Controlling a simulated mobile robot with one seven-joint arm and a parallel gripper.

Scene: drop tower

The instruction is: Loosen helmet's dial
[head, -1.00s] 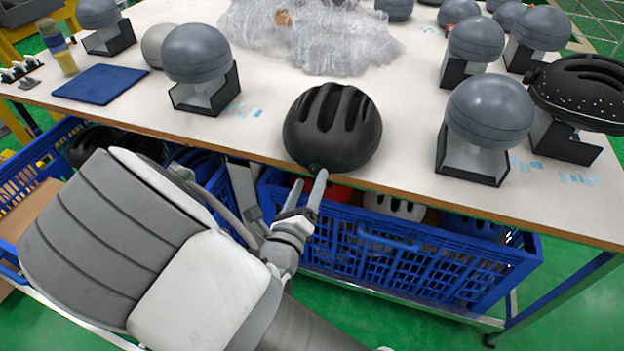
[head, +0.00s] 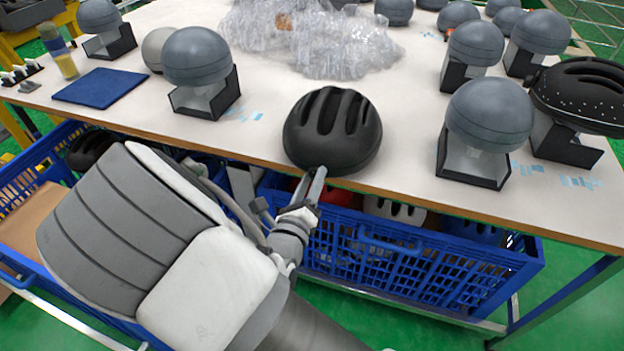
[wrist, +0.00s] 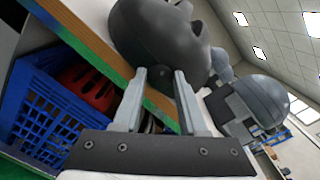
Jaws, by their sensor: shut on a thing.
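The black vented helmet (head: 333,130) sits on the table near its front edge, its rear toward me. It also fills the upper middle of the wrist view (wrist: 165,45). My gripper (head: 318,171) reaches up from below the table edge, its fingertips at the helmet's near lower rim. In the wrist view both fingers (wrist: 160,74) stand close together at the helmet's lower edge, shut on the small dial there. The dial itself is mostly hidden by the fingertips and hard to make out.
The table edge (head: 420,200) runs just beside my fingers. A blue crate (head: 400,262) with helmets stands below. Grey headforms (head: 490,113) on stands are at right, another (head: 196,57) at left. Bubble wrap (head: 310,40) and a blue pad (head: 100,86) lie behind.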

